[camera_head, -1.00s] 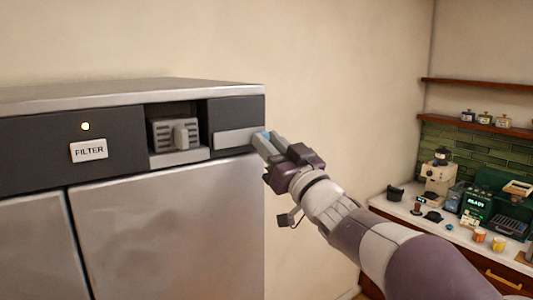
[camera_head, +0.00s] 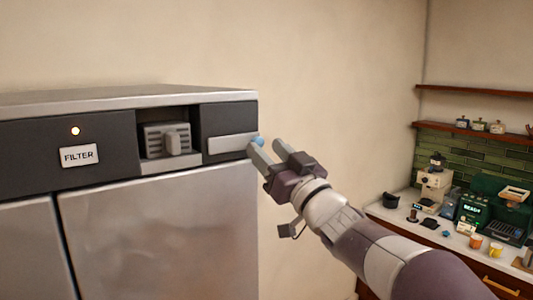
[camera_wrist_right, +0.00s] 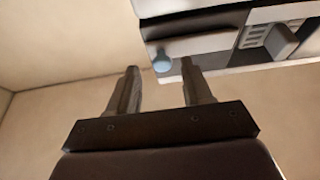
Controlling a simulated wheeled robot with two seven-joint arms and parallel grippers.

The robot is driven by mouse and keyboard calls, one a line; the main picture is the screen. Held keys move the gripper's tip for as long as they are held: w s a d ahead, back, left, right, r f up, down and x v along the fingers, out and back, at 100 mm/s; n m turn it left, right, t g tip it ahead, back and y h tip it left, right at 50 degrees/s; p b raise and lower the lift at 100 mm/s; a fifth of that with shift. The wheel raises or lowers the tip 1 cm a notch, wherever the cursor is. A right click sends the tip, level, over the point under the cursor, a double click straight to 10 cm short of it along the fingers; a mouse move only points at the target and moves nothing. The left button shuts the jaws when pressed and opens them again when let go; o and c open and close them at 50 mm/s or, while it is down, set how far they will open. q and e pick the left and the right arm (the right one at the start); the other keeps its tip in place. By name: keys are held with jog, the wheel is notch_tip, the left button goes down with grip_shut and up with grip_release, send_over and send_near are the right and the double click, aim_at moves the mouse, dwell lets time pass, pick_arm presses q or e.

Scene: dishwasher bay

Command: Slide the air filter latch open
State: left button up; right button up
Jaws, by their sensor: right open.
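The filter cover panel (camera_head: 229,117) is dark, with a silver strip (camera_head: 232,143) along its lower part. A small blue knob (camera_head: 259,141) sits at the strip's right end, by the cabinet's corner. It also shows in the wrist view as a blue ball (camera_wrist_right: 163,63). Left of the panel, an open recess shows the grey ribbed filter (camera_head: 165,138) with its upright grip. My right gripper (camera_head: 268,153) is open and empty, its fingertips close to the blue knob at the cabinet's right end. I cannot tell if a finger touches it. My left gripper is out of view.
A counter (camera_head: 400,208) with coffee machines and cups stands at the far right.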

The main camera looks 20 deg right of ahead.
jog(key=b+v, duration=0.5)
jog(key=v, duration=0.6)
jog(key=shift+s+f, duration=0.1)
